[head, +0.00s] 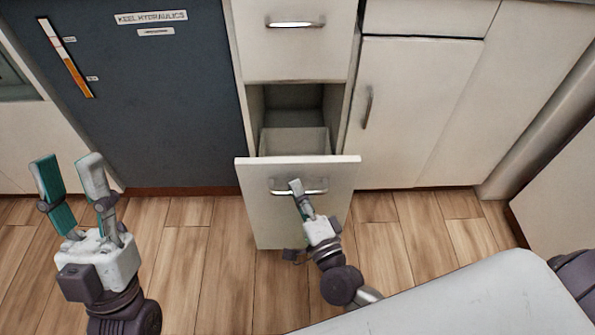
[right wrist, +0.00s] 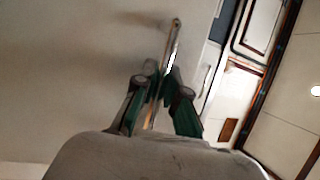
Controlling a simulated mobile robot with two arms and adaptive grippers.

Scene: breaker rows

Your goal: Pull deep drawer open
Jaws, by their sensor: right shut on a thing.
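The deep drawer (head: 262,208) is the lower, tall-fronted drawer in the narrow cream cabinet. It stands partly open, with its inside showing behind the front. My right gripper (head: 299,191) is at the metal bar handle (head: 318,190) on the drawer front. In the right wrist view the fingers (right wrist: 160,92) are shut around the handle (right wrist: 173,45), which runs up between them. My left gripper (head: 67,172) is at the left, its two fingers spread and empty, pointing up above the floor.
A closed drawer (head: 290,50) sits above the open one. A cupboard door (head: 410,105) with a handle is to the right, and a dark blue panel (head: 170,110) to the left. Wooden floor (head: 190,260) is clear around the drawer front.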

